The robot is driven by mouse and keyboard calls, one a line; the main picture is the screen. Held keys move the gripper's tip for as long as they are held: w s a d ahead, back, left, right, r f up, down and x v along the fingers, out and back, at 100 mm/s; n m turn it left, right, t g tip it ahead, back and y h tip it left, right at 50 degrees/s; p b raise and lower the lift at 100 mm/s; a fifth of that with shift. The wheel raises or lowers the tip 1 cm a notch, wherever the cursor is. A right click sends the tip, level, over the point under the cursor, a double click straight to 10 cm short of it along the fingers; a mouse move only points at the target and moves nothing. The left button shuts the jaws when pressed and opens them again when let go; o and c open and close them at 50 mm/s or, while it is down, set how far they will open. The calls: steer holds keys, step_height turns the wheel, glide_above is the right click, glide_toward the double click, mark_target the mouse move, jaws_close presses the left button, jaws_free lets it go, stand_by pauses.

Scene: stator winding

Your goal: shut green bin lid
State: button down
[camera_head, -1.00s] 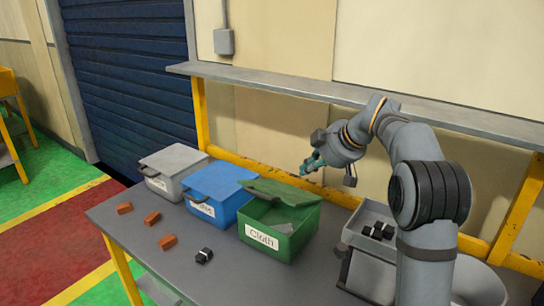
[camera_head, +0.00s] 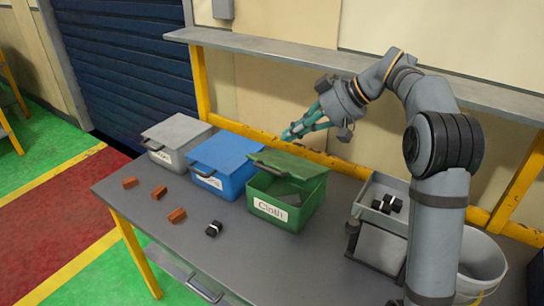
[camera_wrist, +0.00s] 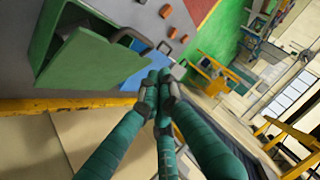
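The green bin (camera_head: 274,214) with a "Cloth" label stands on the grey table. Its green lid (camera_head: 290,163) is partly open and tilted, and grey cloth shows inside. The lid also shows at upper left in the wrist view (camera_wrist: 85,55). My gripper (camera_head: 287,135) is above and behind the green bin, near the yellow rail, apart from the lid. In the wrist view its teal fingers (camera_wrist: 159,85) come together at the tips with nothing between them.
A blue bin (camera_head: 222,178) and a grey bin (camera_head: 175,155) stand to the left. Several brown blocks and a black-and-white part (camera_head: 214,229) lie in front. A grey tray (camera_head: 372,186) with dark parts is to the right. A shelf (camera_head: 300,62) runs behind.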

mark_target(258, 165)
steer(key=a+f, duration=0.1)
steer(key=f, duration=0.1)
steer(key=a+f, duration=0.2)
steer(key=f, duration=0.1)
steer(key=a+f, duration=0.2)
steer(key=shift+w+f+p, duration=0.25)
steer(key=shift+f+p, duration=0.1)
steer(key=shift+p, duration=0.05)
